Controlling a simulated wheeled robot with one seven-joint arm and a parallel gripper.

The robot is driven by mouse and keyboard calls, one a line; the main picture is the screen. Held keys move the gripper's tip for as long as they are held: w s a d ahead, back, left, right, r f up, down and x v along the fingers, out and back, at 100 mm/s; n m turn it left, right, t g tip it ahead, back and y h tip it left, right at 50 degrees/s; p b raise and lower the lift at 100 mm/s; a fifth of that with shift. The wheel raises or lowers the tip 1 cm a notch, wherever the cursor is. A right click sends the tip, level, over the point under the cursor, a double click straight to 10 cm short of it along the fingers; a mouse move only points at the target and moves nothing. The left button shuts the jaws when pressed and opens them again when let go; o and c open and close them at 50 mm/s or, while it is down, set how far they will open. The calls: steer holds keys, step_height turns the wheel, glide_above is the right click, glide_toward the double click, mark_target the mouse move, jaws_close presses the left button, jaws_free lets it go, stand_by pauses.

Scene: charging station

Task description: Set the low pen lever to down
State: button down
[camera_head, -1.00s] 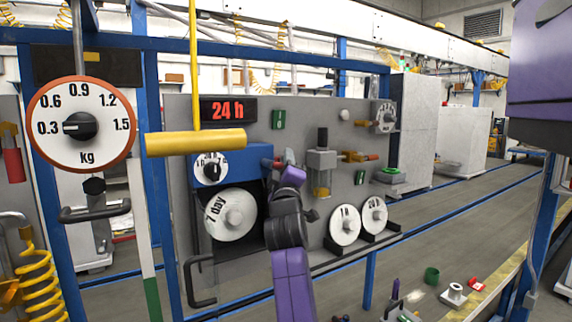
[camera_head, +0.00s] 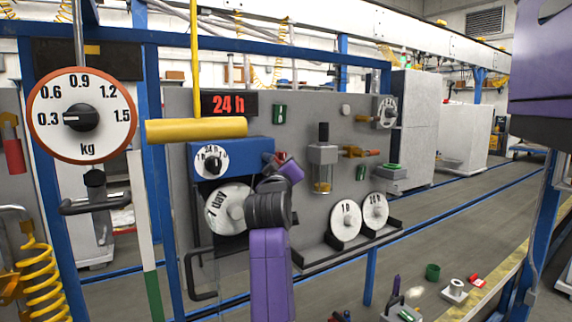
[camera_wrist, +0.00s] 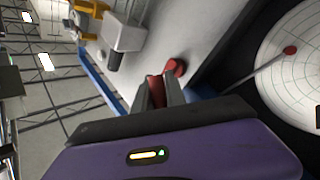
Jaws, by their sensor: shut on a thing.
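The chart recorder (camera_head: 230,147) is a blue box on the grey panel, with a white "7 day" disc (camera_head: 222,209) low on its front. My gripper (camera_head: 276,168) is at the recorder's right edge, by small red parts. In the wrist view, my gripper (camera_wrist: 163,94) is shut on a red lever (camera_wrist: 156,88). A second red knob (camera_wrist: 177,66) sits just beyond the fingers. A pen arm with a red tip (camera_wrist: 290,50) lies across the white disc at the right. My gripper and wrist partly hide the levers in the head view, and I cannot tell which lever is the low one.
A yellow bar (camera_head: 196,128) hangs in front of the recorder's top. A red "24 h" display (camera_head: 228,104) is above. A glass-bowled unit (camera_head: 322,165) and two spare discs (camera_head: 345,219) stand to the right. A black handle (camera_head: 198,275) is at lower left.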

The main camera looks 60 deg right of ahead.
steer(key=c, duration=1.4)
jaws_free()
steer(key=shift+o, duration=0.2)
steer(key=shift+w, duration=0.1)
steer(key=shift+n, duration=0.3)
